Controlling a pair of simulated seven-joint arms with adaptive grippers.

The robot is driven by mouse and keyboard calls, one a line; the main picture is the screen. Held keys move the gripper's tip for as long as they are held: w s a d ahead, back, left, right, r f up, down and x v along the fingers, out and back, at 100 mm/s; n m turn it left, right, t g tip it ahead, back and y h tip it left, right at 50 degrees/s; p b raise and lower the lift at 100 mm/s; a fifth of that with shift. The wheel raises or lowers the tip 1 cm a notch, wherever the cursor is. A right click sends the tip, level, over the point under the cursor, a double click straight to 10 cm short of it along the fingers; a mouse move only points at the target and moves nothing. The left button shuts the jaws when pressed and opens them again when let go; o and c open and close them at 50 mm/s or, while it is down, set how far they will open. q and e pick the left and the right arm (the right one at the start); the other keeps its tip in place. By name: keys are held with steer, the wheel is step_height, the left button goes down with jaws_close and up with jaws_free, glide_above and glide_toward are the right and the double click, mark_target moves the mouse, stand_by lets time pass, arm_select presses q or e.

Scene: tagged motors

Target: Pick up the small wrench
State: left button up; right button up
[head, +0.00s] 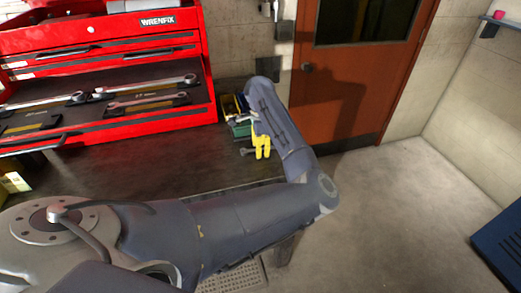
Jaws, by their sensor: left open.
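Several wrenches lie in the open drawer of the red tool chest (110,45). One long wrench (147,85) lies at the back right of the drawer, and a shorter-looking wrench (148,102) lies in front of it. Another wrench (50,102) lies to the left. I cannot tell for sure which is the small wrench. My left gripper (262,154) shows as yellow fingers beside my forearm, pointing down over the right end of the bench, well right of the drawer. It is open, with nothing seen in it. A small grey piece (247,151) shows just left of the fingers. My right gripper is not in view.
The dark workbench (150,150) is clear in front of the chest. Small green and yellow bins (238,128) stand at its right end, partly behind my left arm. An orange door (345,80) and open floor lie to the right. A blue box (502,245) stands at the right edge.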

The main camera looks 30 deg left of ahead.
arm_select(q)
steer(key=shift+c, duration=0.5)
jaws_close()
steer(key=shift+r, duration=0.15)
step_height(320, 180, up, 18)
steer(key=w+a+f+n, duration=0.2)
steer(key=a+f+n, duration=0.2)
steer(key=n, duration=0.9)
steer(key=shift+w+a+f+n, duration=0.15)
steer(key=shift+a+f+n, duration=0.2)
steer(key=shift+f, duration=1.35)
